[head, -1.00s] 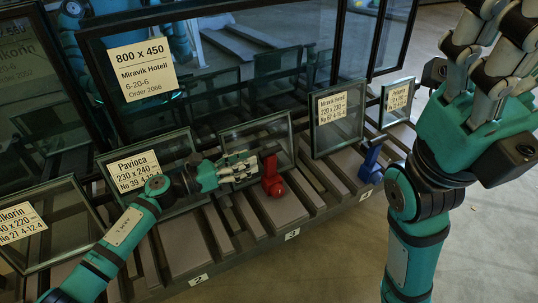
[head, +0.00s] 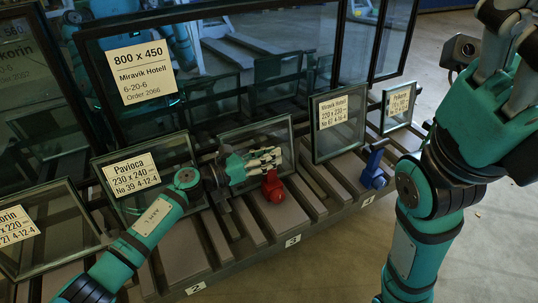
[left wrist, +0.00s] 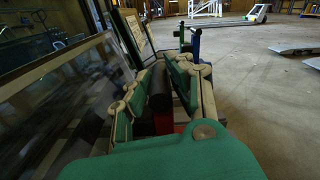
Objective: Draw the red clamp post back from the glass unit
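The red clamp post (head: 272,188) stands on the slatted rack in front of a small framed glass unit (head: 262,137). My left gripper (head: 268,160) is at the post's upper part and hides it in the head view. In the left wrist view its fingers (left wrist: 160,90) are apart, with a dark cylinder and a bit of red (left wrist: 163,124) between them. Whether they press on it cannot be made out. My right gripper (head: 512,40) is raised at the upper right, cut off by the picture edge, away from the rack.
A blue clamp post (head: 373,170) stands to the right, near the unit labelled 220 x 230 (head: 338,125). The Pavioca unit (head: 150,178) leans left of my left gripper. A large glass unit (head: 230,60) stands behind. Open floor lies at the right.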

